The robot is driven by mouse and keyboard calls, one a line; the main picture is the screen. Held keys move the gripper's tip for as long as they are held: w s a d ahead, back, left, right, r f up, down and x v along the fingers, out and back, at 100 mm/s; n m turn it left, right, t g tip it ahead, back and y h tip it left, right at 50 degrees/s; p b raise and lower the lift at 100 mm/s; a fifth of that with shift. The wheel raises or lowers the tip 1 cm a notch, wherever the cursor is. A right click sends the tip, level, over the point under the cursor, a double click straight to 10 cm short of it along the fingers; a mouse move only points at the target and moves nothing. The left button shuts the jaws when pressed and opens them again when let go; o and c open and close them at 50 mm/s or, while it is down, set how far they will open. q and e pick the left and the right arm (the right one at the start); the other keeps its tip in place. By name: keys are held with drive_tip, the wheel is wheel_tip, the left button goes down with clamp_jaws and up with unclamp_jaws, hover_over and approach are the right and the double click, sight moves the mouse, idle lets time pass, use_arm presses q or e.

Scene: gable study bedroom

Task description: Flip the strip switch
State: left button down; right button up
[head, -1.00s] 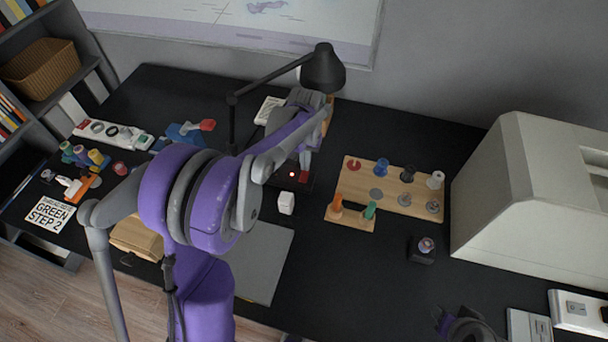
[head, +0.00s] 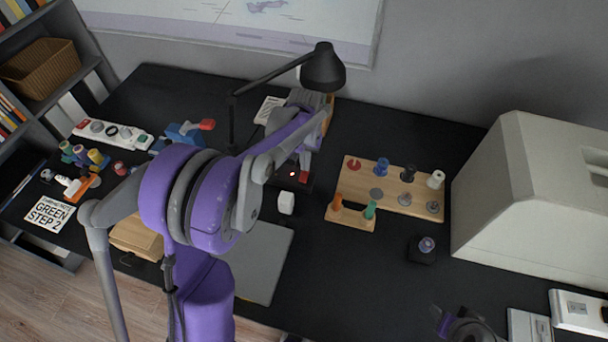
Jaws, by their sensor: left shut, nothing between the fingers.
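A low dark strip (head: 282,180) lies on the black desk, mostly behind my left arm. It carries a small glowing light (head: 292,174) and a red part (head: 304,177), perhaps its switch, at its right end. My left gripper (head: 304,160) is shut and empty, pointing down just above the red part. I cannot tell whether it touches it. My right gripper (head: 465,328) is partly in view at the bottom right edge, away from the strip, and its fingers are not clear.
A white cube (head: 286,203) stands just in front of the strip. A desk lamp (head: 322,70) arches behind my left arm. A wooden peg board (head: 392,187) is to the right. A white power strip (head: 112,132) lies at the far left.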

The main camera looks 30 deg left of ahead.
use_arm(q)
drive_tip(key=shift+f+b, duration=0.5)
drive_tip(key=shift+f, duration=0.25)
drive_tip(key=shift+r, duration=0.1)
drive_tip(key=shift+r+p, duration=2.05)
drive_tip(key=shift+r, duration=1.4)
